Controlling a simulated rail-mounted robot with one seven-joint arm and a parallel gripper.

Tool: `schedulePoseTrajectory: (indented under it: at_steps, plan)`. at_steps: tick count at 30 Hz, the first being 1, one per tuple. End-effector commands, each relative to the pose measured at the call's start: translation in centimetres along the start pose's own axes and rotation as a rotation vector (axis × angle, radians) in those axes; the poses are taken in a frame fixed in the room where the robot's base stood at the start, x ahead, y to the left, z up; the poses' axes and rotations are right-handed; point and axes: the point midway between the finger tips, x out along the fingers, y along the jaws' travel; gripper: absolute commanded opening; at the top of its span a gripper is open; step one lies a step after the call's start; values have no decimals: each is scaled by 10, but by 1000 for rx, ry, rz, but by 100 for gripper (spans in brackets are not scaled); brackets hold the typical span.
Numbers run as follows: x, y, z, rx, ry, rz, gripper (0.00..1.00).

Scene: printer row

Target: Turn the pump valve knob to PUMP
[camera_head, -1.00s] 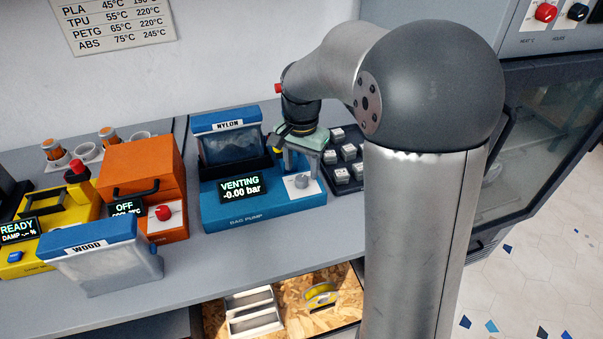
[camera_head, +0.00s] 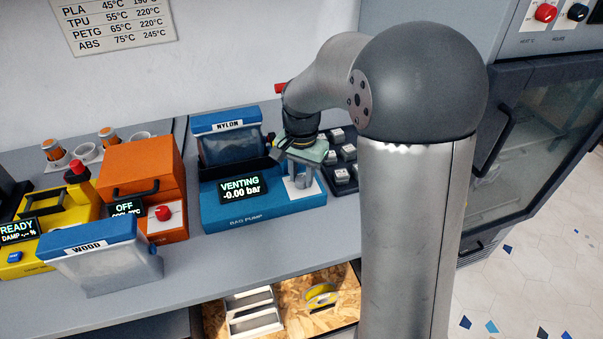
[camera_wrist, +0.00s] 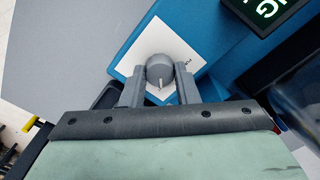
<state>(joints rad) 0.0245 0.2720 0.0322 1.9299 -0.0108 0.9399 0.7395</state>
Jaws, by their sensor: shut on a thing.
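The blue bag pump (camera_head: 262,214) stands on the bench, its display (camera_head: 241,188) reading VENTING and -0.00 bar. Its white knob plate (camera_wrist: 190,55) shows in the wrist view, with the round grey knob (camera_wrist: 160,68) on it. A light pointer mark on the knob points toward the bottom of that view. My gripper (camera_wrist: 160,72) is shut on the knob, one finger on each side. In the head view my gripper (camera_head: 301,180) comes down over the plate and hides the knob. Most of the plate's lettering is hidden.
A bag labelled NYLON (camera_head: 228,143) sits at the pump's back. A dark tray with several grey blocks (camera_head: 342,174) is close on the right. An orange box (camera_head: 145,180) and a bag labelled WOOD (camera_head: 105,260) stand to the left.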

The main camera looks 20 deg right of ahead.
Motion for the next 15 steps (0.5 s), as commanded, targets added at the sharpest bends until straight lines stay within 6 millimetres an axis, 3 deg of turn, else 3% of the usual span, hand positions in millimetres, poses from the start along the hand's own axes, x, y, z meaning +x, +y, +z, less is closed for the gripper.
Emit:
schedulePoseTrajectory:
  at_steps: [8,15]
  plan:
    - [-1,0,0,-108,0,0,5]
    - [-1,0,0,-306,0,-1,5]
